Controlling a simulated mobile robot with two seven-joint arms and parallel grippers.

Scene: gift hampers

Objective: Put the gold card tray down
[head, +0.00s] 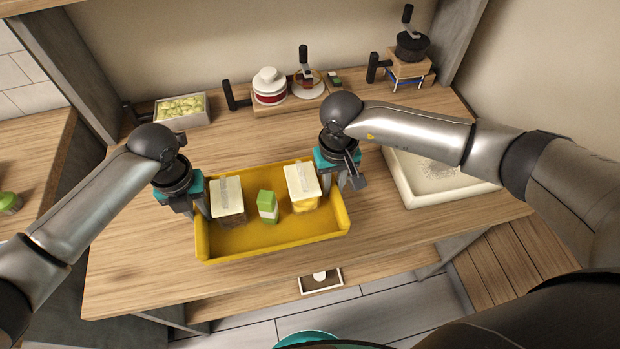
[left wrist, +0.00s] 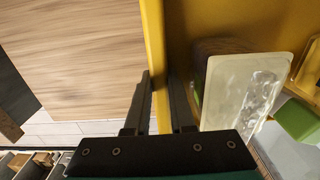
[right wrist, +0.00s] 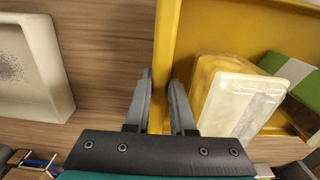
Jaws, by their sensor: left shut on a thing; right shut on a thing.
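The gold card tray (head: 270,240) is a yellow, shallow-walled tray over the front middle of the wooden table. My left gripper (head: 200,208) is shut on its left wall, which also shows between the fingers in the left wrist view (left wrist: 153,35). My right gripper (head: 350,178) is shut on its right wall, which also shows in the right wrist view (right wrist: 165,40). In the tray stand a brown box with a pale lid (head: 228,195), a green and white block (head: 267,206) and a yellow box with a pale lid (head: 301,182). I cannot tell whether the tray's underside touches the table.
A white shallow tray (head: 405,185) lies close on the right. Along the back stand a crate of pale green pieces (head: 182,107), a red and white jar (head: 269,86) and a stand with a black pot (head: 410,50). Bare tabletop (head: 130,250) lies on the left.

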